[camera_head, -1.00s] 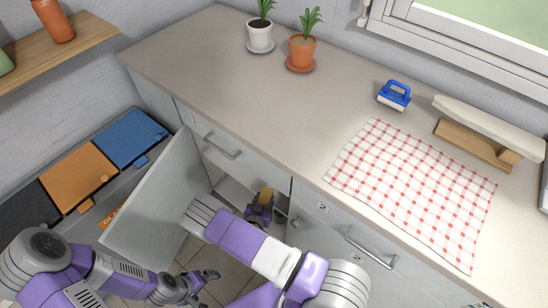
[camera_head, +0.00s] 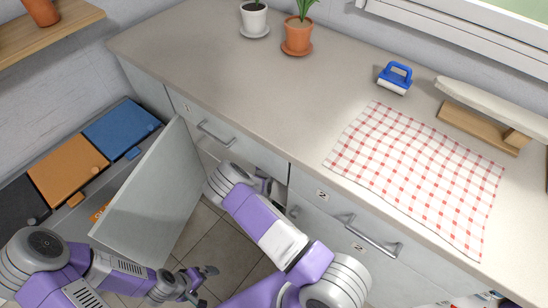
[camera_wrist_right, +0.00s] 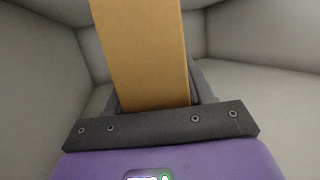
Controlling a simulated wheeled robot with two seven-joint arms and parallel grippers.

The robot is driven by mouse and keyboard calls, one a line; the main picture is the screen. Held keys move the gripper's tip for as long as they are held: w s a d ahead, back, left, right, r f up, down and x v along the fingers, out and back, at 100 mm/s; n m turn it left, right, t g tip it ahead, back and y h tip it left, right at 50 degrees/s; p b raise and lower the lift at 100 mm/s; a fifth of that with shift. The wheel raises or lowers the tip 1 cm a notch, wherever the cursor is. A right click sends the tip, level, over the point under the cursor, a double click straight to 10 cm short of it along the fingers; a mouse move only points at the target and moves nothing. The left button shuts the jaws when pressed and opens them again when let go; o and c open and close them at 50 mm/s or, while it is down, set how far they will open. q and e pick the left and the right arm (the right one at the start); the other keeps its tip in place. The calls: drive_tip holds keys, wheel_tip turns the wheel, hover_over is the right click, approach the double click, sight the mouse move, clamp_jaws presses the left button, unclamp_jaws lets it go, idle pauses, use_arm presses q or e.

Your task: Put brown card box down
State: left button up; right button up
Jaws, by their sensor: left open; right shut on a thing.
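The brown card box (camera_wrist_right: 142,52) fills the upper middle of the right wrist view, upright between the fingers. My right gripper (camera_wrist_right: 156,98) is shut on it. Grey walls, seemingly the inside of the lower cabinet, surround the box; whether it touches a surface I cannot tell. In the head view my right forearm reaches into the open cabinet and hides the box and most of the right gripper (camera_head: 266,185). My left gripper (camera_head: 205,283) is open and empty, low over the floor, outside the cabinet door.
The cabinet door (camera_head: 152,205) stands open left of my right arm. Drawers with handles (camera_head: 372,238) line the front to the right. Coloured bins (camera_head: 68,170) stand at left.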

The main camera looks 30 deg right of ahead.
drive_tip(key=shift+s+a+f, duration=0.1)
drive_tip(key=shift+a+f, duration=0.05)
drive_tip(key=shift+f, duration=0.45)
drive_tip(key=shift+f, duration=0.1)
drive_tip(key=o, duration=1)
